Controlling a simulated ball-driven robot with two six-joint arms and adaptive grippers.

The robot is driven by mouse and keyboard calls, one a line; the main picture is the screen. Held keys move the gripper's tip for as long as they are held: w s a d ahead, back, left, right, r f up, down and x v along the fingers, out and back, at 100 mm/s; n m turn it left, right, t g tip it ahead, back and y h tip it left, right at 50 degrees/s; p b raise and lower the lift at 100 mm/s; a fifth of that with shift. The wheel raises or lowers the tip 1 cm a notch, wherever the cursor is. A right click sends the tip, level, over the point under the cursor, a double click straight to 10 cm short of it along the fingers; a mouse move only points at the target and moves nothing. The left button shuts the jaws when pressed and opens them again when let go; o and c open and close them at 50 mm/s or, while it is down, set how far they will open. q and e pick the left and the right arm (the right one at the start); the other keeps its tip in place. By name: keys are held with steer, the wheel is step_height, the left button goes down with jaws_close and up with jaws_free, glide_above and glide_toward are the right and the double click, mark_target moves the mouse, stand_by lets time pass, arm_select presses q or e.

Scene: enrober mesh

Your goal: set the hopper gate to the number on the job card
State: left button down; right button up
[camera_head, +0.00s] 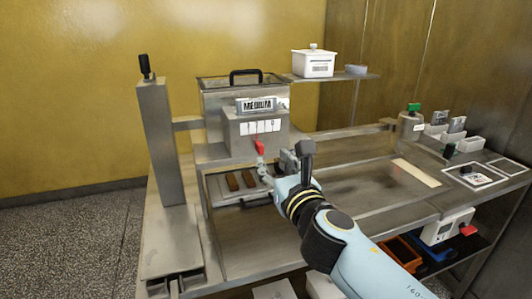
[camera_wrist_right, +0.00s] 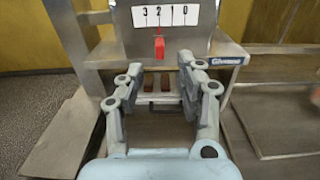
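A white card (camera_head: 474,178), at right, is unreadable. My left gripper is out of view.
Brown bars (camera_head: 233,182) lie on the mesh below the hopper. A grey post (camera_head: 160,140) stands at left. A white tub (camera_head: 313,63) is on the back shelf. A green-topped container (camera_head: 412,121) and card holders (camera_head: 455,130) stand at right.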

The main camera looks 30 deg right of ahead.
steer(key=shift+v, duration=1.7)
